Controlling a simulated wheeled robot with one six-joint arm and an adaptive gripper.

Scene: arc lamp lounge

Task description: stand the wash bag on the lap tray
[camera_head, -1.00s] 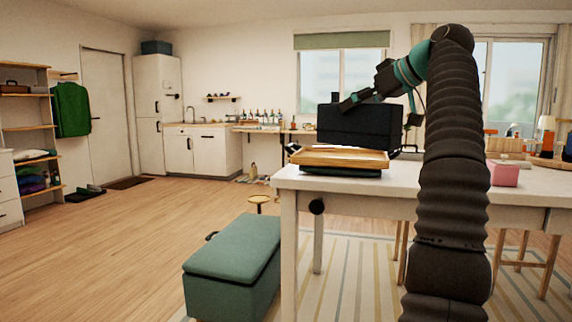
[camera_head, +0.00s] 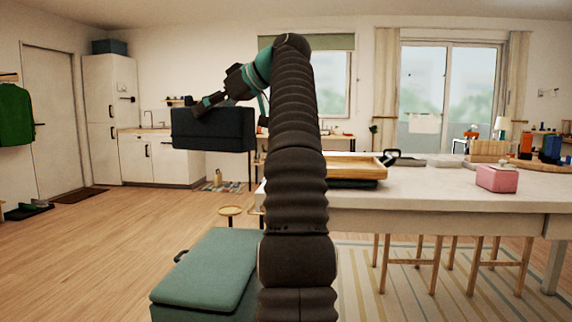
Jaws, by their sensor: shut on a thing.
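The wash bag (camera_head: 213,132) is a dark navy, box-like bag hanging in the air at the left, in front of the kitchen cabinets. My gripper (camera_head: 207,103) is shut on its top edge; the exact finger contact is hard to make out. The lap tray (camera_head: 355,174) is a light wooden tray on a dark base, lying on the white table. My arm hides its left part. The bag is well to the left of the tray in the picture, apart from it and higher.
The white table (camera_head: 440,188) also bears a pink box (camera_head: 497,179), a dark pan-like thing (camera_head: 405,160) and a wooden rack (camera_head: 488,151). A green storage bench (camera_head: 212,270) and a small round stool (camera_head: 230,211) stand at the left. Open floor lies further left.

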